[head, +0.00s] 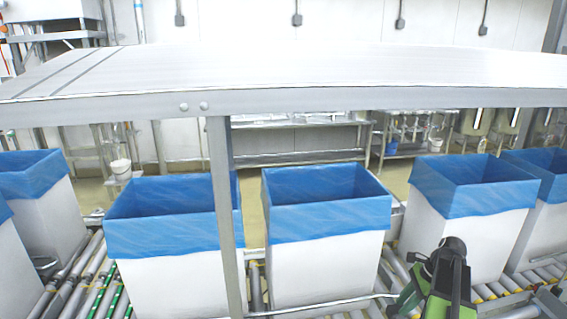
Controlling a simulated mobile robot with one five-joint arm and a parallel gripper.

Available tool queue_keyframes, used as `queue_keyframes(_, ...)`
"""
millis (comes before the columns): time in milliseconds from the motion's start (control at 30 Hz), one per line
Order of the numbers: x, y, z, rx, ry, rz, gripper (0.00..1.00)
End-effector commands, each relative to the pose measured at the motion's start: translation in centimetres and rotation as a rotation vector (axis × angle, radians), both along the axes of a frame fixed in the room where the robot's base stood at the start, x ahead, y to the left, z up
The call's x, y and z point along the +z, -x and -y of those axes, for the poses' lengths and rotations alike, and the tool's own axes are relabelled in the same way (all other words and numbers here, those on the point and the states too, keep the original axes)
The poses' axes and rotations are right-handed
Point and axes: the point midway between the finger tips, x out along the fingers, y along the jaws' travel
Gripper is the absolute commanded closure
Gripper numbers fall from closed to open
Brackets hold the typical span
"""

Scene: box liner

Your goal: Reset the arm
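Part of my arm shows at the lower right of the head view, black on top with green parts below. It stands in front of a white box with a blue liner (465,225). The fingertips of my gripper cannot be made out, so whether it is open or shut does not show. I see nothing held.
More blue-lined white boxes, one at centre (325,262) and one left of it (170,285), stand on a roller conveyor (75,290). A metal shelf (300,72) on a post (226,200) spans above them. Steel tables (295,140) stand behind.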

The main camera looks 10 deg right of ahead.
Motion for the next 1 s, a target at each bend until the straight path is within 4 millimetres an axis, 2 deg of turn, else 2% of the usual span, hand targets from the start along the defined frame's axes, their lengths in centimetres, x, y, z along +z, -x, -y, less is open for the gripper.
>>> queue_keyframes(33,-0.1,-2.4,-4.6,0.088,0.005,-0.005,0.72)
queue_keyframes(67,-0.1,-3.4,-7.0,0.134,0.011,-0.008,0.72)
queue_keyframes(100,-0.2,-4.7,-10.4,0.199,0.022,-0.013,0.72)
queue_keyframes(167,-0.4,-6.1,-15.4,0.316,0.046,-0.01,0.72)
queue_keyframes(200,-0.5,-6.7,-18.6,0.402,0.065,-0.003,0.72)
queue_keyframes(300,-0.8,-7.2,-25.5,0.625,0.115,0.024,0.72)
queue_keyframes(400,-1.1,-7.0,-30.9,0.846,0.164,0.06,0.72)
queue_keyframes(500,-1.4,-6.2,-35.3,1.08,0.215,0.103,0.72)
queue_keyframes(600,-1.6,-5.0,-38.3,1.353,0.279,0.157,0.72)
queue_keyframes(633,-1.7,-4.8,-38.4,1.424,0.297,0.17,0.72)
queue_keyframes(800,-1.8,-4.5,-36.7,1.718,0.367,0.223,0.72)
queue_keyframes(1000,-1.8,-4.9,-36.1,1.894,0.379,0.262,0.72)
